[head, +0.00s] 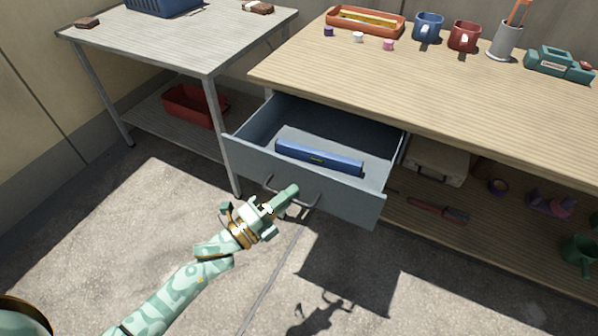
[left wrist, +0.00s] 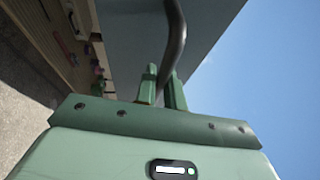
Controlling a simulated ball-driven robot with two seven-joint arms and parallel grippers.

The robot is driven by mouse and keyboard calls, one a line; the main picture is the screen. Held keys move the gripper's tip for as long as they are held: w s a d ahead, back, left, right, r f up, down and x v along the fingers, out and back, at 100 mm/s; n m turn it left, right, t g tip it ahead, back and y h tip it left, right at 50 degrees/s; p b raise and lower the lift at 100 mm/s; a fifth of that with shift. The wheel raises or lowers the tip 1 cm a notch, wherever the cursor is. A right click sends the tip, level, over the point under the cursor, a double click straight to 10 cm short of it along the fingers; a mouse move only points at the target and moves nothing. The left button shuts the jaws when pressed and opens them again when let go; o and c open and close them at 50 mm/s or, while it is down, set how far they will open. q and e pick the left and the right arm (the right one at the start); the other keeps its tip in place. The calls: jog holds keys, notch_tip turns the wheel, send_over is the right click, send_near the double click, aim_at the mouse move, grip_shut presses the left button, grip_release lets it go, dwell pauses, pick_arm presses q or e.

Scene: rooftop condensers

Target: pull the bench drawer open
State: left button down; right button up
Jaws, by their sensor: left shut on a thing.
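The grey bench drawer (head: 254,164) stands pulled well out from under the wooden bench top (head: 430,85) in the head view. A long blue box (head: 318,157) lies inside it. The drawer's curved bar handle (head: 305,203) is on its front panel. My left gripper (head: 284,198) is at the handle, shut on it. In the left wrist view the dark handle bar (left wrist: 176,40) runs between the two green fingers (left wrist: 163,88), with the grey drawer front (left wrist: 125,45) beyond. My right gripper is not in view.
A grey metal table (head: 190,38) stands to the left, with a red bin (head: 195,105) on its lower shelf. Mugs, a red tray (head: 366,21) and a pen cup (head: 504,40) are on the bench. A case (head: 437,160) and tools sit on the bench's lower shelf. The floor in front is clear.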

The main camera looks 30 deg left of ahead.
pick_arm(q)
jog(key=s+p, duration=0.1)
jog(key=s, duration=0.5)
jog(key=shift+s+a, duration=0.15)
jog(key=shift+s, duration=0.2)
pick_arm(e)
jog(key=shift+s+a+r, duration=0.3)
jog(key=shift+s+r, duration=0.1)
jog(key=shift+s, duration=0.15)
pick_arm(q)
jog(key=shift+f, duration=0.1)
jog(key=c, duration=1.5)
grip_release()
